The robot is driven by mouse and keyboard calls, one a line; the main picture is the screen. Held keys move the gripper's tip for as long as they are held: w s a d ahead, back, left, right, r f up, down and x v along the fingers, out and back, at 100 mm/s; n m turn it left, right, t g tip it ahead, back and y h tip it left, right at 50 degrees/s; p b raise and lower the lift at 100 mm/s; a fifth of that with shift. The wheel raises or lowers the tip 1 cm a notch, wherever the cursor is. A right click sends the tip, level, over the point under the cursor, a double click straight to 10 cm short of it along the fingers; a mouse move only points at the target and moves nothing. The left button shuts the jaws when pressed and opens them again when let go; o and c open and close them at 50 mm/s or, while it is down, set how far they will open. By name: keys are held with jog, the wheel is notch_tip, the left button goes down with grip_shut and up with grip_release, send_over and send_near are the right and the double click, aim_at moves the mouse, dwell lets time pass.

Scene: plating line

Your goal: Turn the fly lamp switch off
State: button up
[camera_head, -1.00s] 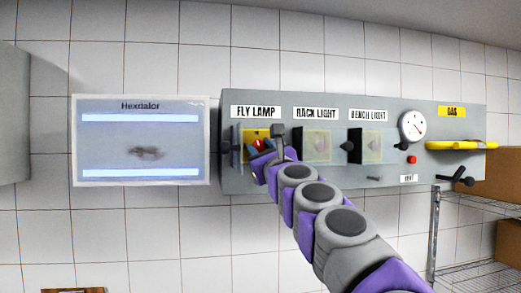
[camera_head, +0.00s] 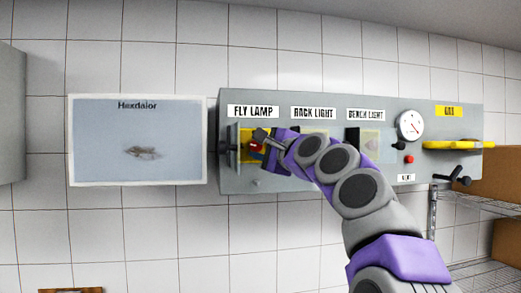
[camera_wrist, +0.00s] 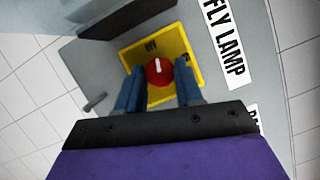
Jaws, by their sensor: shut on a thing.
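The fly lamp switch is a red knob (camera_wrist: 158,71) with a white mark on a yellow plate (camera_wrist: 182,42), under the FLY LAMP label (camera_head: 253,111). In the wrist view my gripper (camera_wrist: 157,88) has its two blue-grey fingers on either side of the knob, shut on it. The knob's white mark points up in that view, near small dark lettering on the plate. In the head view the knob (camera_head: 254,146) shows just left of my gripper (camera_head: 259,144), partly hidden by it.
The grey control box (camera_head: 230,180) also carries covered rack light and bench light (camera_head: 370,139) switches, a gauge (camera_head: 411,125), a red button and a yellow gas handle (camera_head: 455,145). A clear cover stands open beside the fly lamp knob. A wire shelf (camera_head: 480,207) stands at right.

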jog(key=shift+w+a+f+n+g, duration=0.15)
jog(key=shift+f+n+g, duration=0.2)
jog(key=shift+n, duration=0.45)
jog(key=shift+f+n+g+h, duration=0.1)
jog(key=shift+n+g+h, duration=0.25)
jog(key=shift+n, duration=0.45)
dwell(0.6)
jog(key=o, duration=1)
jog(key=shift+r, duration=0.3)
jog(key=shift+a, duration=0.1)
jog(key=shift+s+d+r+b, duration=0.1)
jog(key=shift+s+d+b, duration=0.2)
jog(key=shift+s, duration=0.2)
jog(key=b+v, duration=0.2)
jog(key=v, duration=0.6)
jog(key=b+v, duration=0.3)
jog(key=v, duration=0.5)
jog(key=shift+w+d+f, duration=0.1)
jog(key=shift+d+f, duration=0.1)
jog(key=shift+f, duration=0.1)
